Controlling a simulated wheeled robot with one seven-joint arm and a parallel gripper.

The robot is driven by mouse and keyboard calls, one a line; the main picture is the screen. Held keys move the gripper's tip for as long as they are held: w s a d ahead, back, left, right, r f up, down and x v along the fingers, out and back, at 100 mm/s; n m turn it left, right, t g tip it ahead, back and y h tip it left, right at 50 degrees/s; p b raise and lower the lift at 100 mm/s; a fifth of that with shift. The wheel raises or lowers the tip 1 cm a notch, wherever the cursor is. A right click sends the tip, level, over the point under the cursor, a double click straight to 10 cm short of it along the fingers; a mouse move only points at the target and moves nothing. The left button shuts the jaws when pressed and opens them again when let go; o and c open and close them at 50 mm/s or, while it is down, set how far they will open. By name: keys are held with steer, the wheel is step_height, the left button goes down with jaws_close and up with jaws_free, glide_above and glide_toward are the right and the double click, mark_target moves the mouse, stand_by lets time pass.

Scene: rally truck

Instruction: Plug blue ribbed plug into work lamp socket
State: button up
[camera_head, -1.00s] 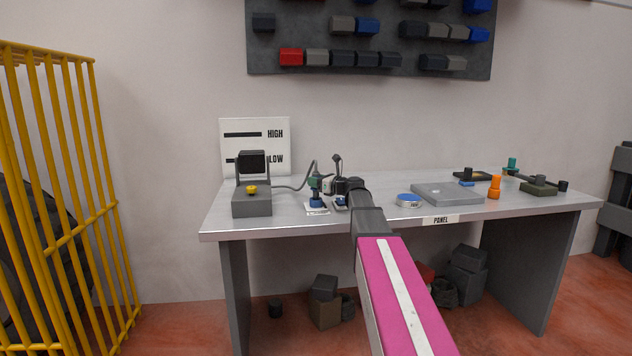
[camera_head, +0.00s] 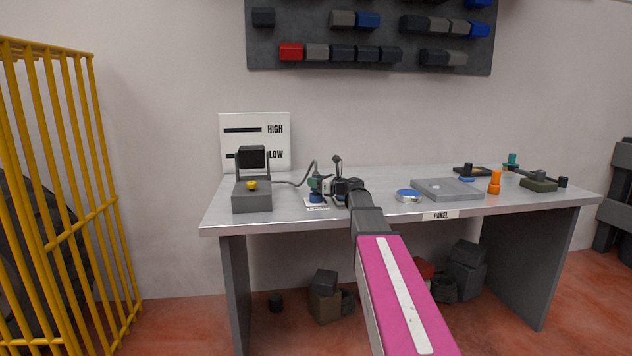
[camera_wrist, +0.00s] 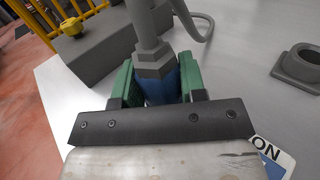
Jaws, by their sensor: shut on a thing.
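My gripper (camera_head: 316,186) has green fingertip pads and is shut on the blue plug (camera_wrist: 160,84). The plug stands roughly upright between the pads, with a grey hexagonal collar and grey stem above it in the wrist view. In the head view, blue (camera_head: 316,198) shows just below the pads, over a white card (camera_head: 318,207) on the table. The plug's lower end is hidden, and I cannot tell whether it sits in a socket. The work lamp (camera_head: 252,159) stands at left on a dark base (camera_head: 252,202) with a yellow button. A grey cable (camera_head: 291,185) runs from it towards my gripper.
A grey ring-shaped fitting (camera_wrist: 301,63) lies to the right in the wrist view. On the table (camera_head: 225,216) to the right are a blue-topped round tin (camera_head: 408,196), a grey plate (camera_head: 447,190) and an orange piece (camera_head: 494,184). A yellow cage (camera_head: 75,180) stands at left.

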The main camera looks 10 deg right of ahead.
steer(key=shift+f, duration=0.7)
steer(key=o, duration=1)
steer(key=v, duration=1)
steer(key=shift+s+d, duration=0.25)
steer(key=shift+s, duration=0.05)
